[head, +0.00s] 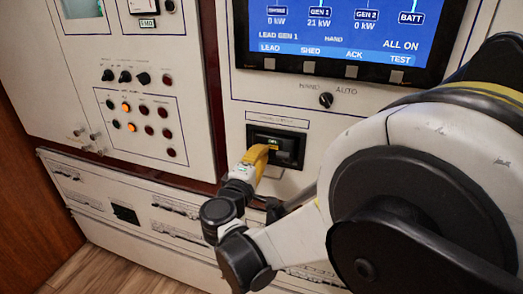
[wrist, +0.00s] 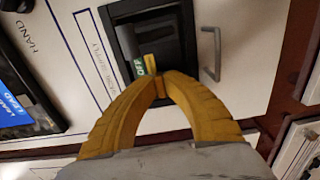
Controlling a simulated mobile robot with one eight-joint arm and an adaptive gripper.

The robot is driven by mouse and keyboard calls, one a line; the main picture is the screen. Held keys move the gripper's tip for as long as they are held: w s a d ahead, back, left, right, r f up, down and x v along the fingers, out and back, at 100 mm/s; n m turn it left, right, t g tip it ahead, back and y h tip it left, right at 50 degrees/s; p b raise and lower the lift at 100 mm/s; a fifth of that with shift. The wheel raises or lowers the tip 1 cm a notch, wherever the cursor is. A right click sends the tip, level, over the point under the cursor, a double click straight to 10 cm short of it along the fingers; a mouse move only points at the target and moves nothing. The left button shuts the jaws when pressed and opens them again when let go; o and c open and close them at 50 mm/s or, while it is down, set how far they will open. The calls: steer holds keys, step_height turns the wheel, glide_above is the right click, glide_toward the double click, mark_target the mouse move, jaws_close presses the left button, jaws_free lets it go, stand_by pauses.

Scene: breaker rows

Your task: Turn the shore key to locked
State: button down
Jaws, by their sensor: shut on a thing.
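The shore key, a small yellow piece (wrist: 150,62), shows just beyond my fingertips in the wrist view, beside a green label. It sits in a black recessed housing (wrist: 175,22), which is also in the head view (head: 290,147) on the panel below the screen. My gripper (wrist: 160,86) has its yellow fingers closed together on the key at the housing's face. In the head view my gripper (head: 263,153) reaches the housing's left half. The fingertips hide much of the key, and I cannot read its exact angle.
A grey wire handle (wrist: 213,55) stands out beside the housing. A black HAND/AUTO knob (head: 326,100) and the screen (head: 345,30) are above it. A panel with several lamps and knobs (head: 138,122) is to the left. Drawer-like panels (head: 125,215) lie below.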

steer(key=c, duration=1.8)
jaws_free()
steer(key=v, duration=1.2)
